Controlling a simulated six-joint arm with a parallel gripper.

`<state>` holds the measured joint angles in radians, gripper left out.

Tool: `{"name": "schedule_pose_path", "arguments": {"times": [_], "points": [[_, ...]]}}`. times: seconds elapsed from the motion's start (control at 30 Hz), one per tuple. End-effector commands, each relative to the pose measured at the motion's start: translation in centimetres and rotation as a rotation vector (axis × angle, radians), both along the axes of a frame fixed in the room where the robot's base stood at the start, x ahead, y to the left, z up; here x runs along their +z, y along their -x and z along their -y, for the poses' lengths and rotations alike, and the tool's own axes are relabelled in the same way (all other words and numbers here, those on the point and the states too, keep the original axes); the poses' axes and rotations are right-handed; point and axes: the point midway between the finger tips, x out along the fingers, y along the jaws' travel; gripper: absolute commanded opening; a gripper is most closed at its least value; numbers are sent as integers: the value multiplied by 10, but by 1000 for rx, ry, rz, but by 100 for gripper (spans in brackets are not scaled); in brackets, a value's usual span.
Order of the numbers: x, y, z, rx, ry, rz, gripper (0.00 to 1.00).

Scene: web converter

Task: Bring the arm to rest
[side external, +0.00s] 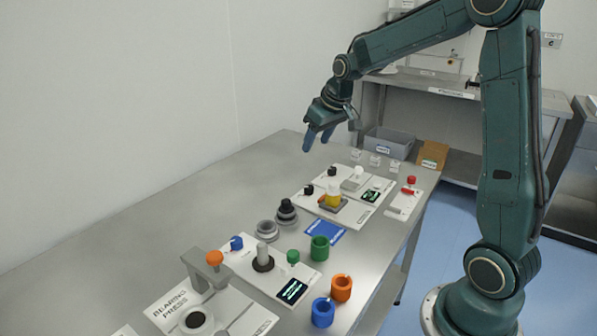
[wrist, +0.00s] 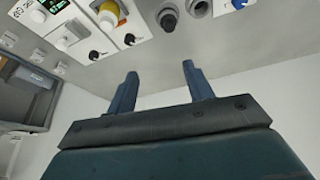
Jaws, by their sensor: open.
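My gripper (side external: 318,140) hangs in the air above the far part of the steel table (side external: 165,215) in the side external view. In the wrist view my gripper (wrist: 158,82) shows two blue fingers spread apart with nothing between them. The arm is bent, with its upper links high over the right side of the table. No object touches the fingers.
White panels with knobs, a yellow part (side external: 333,192) and a red button (side external: 411,181) stand below. A bearing press (side external: 207,268) is in front. The table's left side is clear.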

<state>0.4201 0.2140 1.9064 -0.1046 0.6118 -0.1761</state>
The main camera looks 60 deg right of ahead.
Motion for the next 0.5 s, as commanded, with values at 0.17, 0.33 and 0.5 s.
{"name": "schedule_pose_path", "arguments": {"times": [0.17,0.33,0.5], "points": [[28,29,-38,29,6,13,52],[47,61,-69,52,9,22,52],[61,95,-96,76,9,33,52]]}}
